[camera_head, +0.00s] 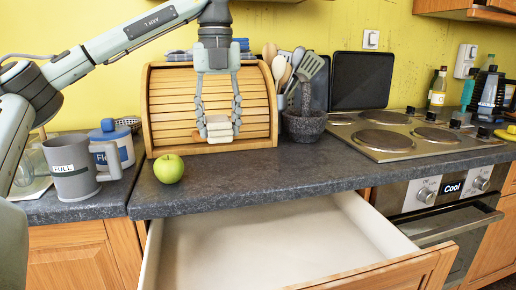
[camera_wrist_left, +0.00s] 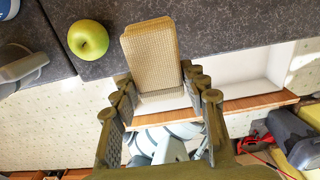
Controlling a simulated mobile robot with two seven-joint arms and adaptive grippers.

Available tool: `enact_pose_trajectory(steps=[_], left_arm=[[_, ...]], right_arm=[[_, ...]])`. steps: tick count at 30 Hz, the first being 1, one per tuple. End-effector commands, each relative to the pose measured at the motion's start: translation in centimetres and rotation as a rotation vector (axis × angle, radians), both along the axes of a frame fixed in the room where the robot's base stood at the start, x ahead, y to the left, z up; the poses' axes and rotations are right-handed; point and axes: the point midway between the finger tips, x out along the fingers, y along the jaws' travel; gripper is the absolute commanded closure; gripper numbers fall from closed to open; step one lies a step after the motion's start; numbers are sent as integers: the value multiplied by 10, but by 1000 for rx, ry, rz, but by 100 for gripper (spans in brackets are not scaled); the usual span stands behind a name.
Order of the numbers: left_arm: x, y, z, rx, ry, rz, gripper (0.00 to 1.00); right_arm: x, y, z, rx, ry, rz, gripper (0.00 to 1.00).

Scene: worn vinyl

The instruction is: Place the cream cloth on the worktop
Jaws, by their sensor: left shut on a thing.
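The folded cream cloth (camera_head: 219,127) is between the fingers of my left gripper (camera_head: 219,133), which is shut on it. The fingers point down, in front of the wooden bread bin in the head view. In the left wrist view the cloth (camera_wrist_left: 150,50) extends beyond the fingertips (camera_wrist_left: 158,82), overlapping the worktop's front edge in the picture. It appears held above the dark grey worktop (camera_head: 250,172); the exact height is hard to tell. My right gripper is not in view.
A green apple (camera_head: 169,169) is on the worktop, left of the cloth. A grey mug (camera_head: 70,170), bread bin (camera_head: 165,105), utensil pot (camera_head: 304,125) and hob (camera_head: 395,138) stand around. An empty drawer (camera_head: 270,240) is open below. Worktop right of the apple is clear.

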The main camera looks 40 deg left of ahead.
Motion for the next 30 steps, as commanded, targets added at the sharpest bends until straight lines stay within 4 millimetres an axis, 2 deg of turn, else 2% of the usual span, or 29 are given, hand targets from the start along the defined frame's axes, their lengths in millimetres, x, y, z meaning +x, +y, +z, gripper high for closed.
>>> enact_pose_trajectory(steps=[15, 18, 23, 30], left_arm=[[89, -38, -59, -4, 5, -2, 80], [97, -41, -64, -3, 3, -1, 80], [99, -41, -72, -2, 4, 1, 80], [99, -41, -103, -2, 3, 1, 80]], right_arm=[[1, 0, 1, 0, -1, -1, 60], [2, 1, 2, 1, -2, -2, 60], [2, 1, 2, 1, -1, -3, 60], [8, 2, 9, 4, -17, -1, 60]])
